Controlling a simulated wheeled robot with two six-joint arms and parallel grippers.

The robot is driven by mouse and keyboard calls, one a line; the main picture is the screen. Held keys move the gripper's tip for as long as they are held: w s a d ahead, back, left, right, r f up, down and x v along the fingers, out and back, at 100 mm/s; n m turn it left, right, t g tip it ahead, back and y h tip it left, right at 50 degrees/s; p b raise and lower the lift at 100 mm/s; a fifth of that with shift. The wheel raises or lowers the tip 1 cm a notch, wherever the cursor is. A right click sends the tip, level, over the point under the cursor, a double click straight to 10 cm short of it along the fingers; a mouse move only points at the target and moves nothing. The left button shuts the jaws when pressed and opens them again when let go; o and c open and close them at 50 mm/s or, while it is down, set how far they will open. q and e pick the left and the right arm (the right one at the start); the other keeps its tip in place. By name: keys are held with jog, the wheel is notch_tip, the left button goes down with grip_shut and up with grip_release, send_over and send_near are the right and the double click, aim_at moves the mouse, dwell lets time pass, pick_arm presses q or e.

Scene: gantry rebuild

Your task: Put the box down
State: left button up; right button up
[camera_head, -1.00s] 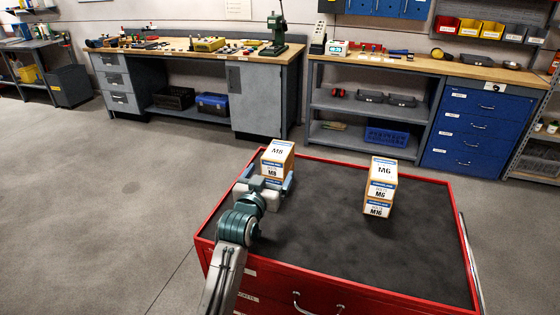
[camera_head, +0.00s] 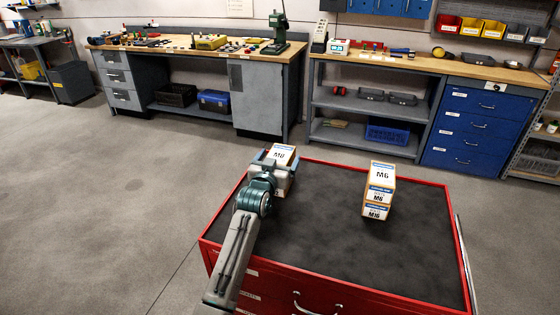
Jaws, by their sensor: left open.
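A white and tan box marked M8 (camera_head: 284,151) is at the far left of the red cabinet's dark top (camera_head: 320,235). My left gripper (camera_head: 278,162) is open, with its fingers at the two sides of this box. The gripper hides most of the box's front and its lower edge, so I cannot tell whether it rests on the top or whether the fingers touch it. My right gripper is not in view.
A box marked M6 (camera_head: 382,174) stands on a box marked M16 (camera_head: 376,211) to the right. The middle and front of the cabinet top are clear inside its raised red rim (camera_head: 452,235). Workbenches stand behind, across open floor.

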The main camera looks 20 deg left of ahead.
pick_arm(q)
jog(key=shift+c, duration=0.2)
jog(key=shift+r, duration=0.1)
jog(key=c, duration=1.5)
jog(key=shift+o, duration=0.2)
jog(key=shift+r, duration=0.15)
